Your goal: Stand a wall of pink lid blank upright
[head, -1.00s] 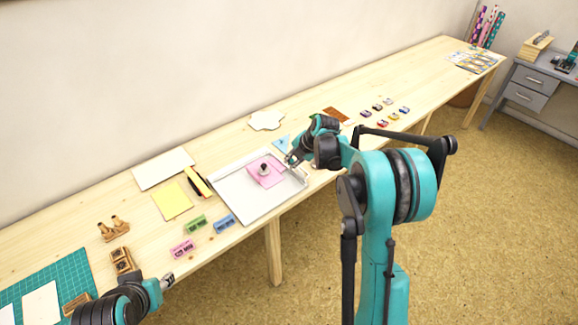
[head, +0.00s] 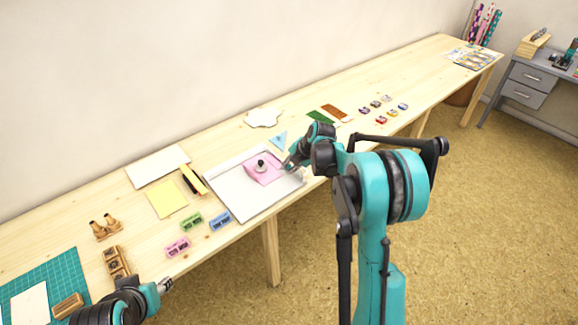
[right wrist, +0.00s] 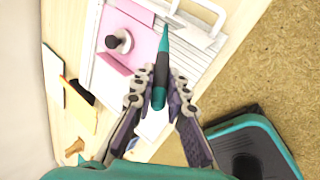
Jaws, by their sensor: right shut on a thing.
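The pink lid blank (head: 268,177) lies on a white board (head: 238,202) with a dark-knobbed round weight (head: 261,166) on it. In the right wrist view, one edge strip of the blank (right wrist: 113,63) is a deeper pink and looks folded up; its exact angle is unclear. My right gripper (head: 286,166) is at the blank's right side. It is shut on a teal and black pointed tool (right wrist: 161,75), whose tip reaches over the board beside the blank. My left gripper (head: 165,285) is low at the left, away from the blank; its finger gap is too small to judge.
Pink (head: 177,247), green (head: 191,222) and blue (head: 220,219) stamp blocks stand left of the board near the front edge. A yellow sheet (head: 165,200) and a blue triangle (head: 279,138) lie nearby. Small inkpads (head: 381,119) sit farther right along the table.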

